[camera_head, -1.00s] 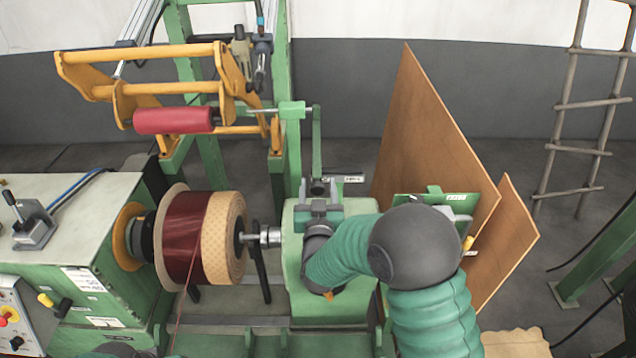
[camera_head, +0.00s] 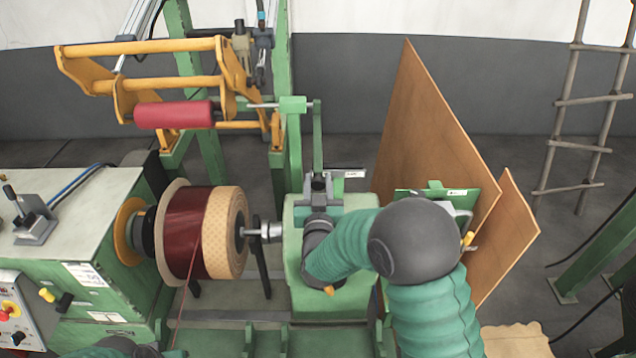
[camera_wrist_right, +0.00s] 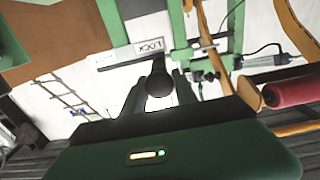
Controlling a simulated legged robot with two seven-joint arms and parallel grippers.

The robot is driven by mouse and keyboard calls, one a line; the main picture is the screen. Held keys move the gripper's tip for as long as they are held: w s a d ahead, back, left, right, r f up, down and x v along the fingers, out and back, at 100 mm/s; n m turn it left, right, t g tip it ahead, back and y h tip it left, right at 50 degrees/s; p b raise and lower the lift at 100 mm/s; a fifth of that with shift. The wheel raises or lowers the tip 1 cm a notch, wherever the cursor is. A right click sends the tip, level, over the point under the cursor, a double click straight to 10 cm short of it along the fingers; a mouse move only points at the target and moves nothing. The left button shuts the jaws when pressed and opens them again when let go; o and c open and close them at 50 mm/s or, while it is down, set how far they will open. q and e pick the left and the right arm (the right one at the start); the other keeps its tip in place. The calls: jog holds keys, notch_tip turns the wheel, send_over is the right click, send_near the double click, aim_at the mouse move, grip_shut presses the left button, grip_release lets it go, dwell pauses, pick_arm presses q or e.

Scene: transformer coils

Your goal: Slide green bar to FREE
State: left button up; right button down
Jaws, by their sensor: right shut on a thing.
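My right gripper (camera_head: 318,184) is at the top of the green tailstock block (camera_head: 345,282), its fingers pointing away from me. It is shut on a dark round knob, which shows between the fingers in the right wrist view (camera_wrist_right: 158,84). A thin dark rail and a white LOCK label (camera_wrist_right: 149,46) lie just beyond the knob. A small label also shows right of the gripper in the head view (camera_head: 355,174). A green upright bar (camera_head: 317,140) stands behind the gripper; how the knob joins it is hidden. A FREE label cannot be read clearly.
A wound coil (camera_head: 200,232) sits on the spindle to the left. A yellow frame with a red roller (camera_head: 173,115) hangs at the upper left. Brown boards (camera_head: 425,150) stand to the right, behind my right arm. A ladder (camera_head: 580,120) leans at the far right.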

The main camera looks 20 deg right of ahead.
dwell(0.8)
jog(key=shift+d, duration=0.2)
jog(key=s+d+b, duration=0.3)
jog(key=d+b, duration=0.2)
jog(key=d, duration=0.4)
jog(key=shift+d, duration=0.25)
jog(key=c, duration=1.2)
grip_release()
jog(key=shift+w+a, duration=0.1)
jog(key=shift+o, duration=0.9)
jog(key=shift+d, duration=0.35)
jog(key=shift+f+b, duration=0.1)
jog(key=shift+b, duration=0.2)
